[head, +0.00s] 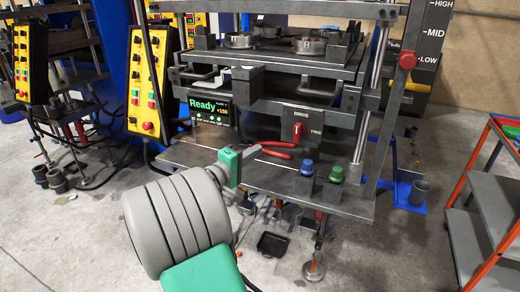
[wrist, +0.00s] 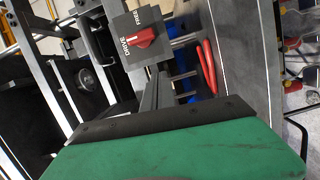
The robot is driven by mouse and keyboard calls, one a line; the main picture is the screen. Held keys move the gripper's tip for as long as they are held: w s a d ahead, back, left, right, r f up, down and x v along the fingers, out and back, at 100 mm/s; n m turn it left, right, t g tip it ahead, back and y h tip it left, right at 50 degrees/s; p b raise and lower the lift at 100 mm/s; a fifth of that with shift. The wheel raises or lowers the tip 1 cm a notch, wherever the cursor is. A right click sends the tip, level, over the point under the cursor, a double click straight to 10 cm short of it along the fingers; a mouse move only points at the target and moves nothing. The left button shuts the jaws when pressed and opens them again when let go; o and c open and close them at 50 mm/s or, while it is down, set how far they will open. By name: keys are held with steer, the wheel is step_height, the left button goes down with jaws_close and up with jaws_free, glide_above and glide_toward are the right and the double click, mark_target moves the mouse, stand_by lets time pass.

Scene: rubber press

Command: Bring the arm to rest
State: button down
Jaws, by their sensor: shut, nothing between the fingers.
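My gripper (head: 254,150) is in front of the rubber press (head: 262,110), above the left part of its front table (head: 190,150). Its fingers are together and hold nothing. In the wrist view the closed fingers (wrist: 152,92) point toward the drive/free switch (wrist: 143,38), which has a red knob and also shows in the head view (head: 298,128). My arm reaches in from the bottom of the head view.
Red-handled pliers (head: 285,150) lie on the table near my fingers. A blue knob (head: 308,167) and a green knob (head: 336,172) stand at its front edge. The screen (head: 209,108) reads Ready. A shelf cart (head: 490,205) stands at right; floor between is mostly clear.

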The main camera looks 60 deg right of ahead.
stand_by(0.3)
steer(key=s+a+f+m+y, duration=0.1)
steer(key=a+f+m+y, duration=0.15)
steer(key=f, duration=0.45)
steer(key=a+f+m+y, duration=0.2)
steer(key=f+m+y, duration=0.15)
steer(key=f, duration=0.45)
steer(key=a+f+y, duration=0.6)
steer(key=a+f, duration=0.4)
steer(key=a, duration=0.1)
steer(key=w+a+r+n+t+y+p, duration=0.1)
steer(key=a+r+n+y, duration=0.15)
steer(key=a, duration=0.85)
steer(key=w+a+r+n+t+y+p, duration=0.1)
steer(key=a+r+n+y+p, duration=0.15)
steer(key=a, duration=0.85)
steer(key=w+a+r+n+t+p, duration=0.2)
steer(key=w+a+r+n+t, duration=0.2)
steer(key=a+r, duration=0.6)
step_height(320, 180, up, 3)
steer(key=shift+a+f+y+p, duration=0.1)
steer(key=shift+a+y+p, duration=0.1)
steer(key=shift+y+p, duration=0.1)
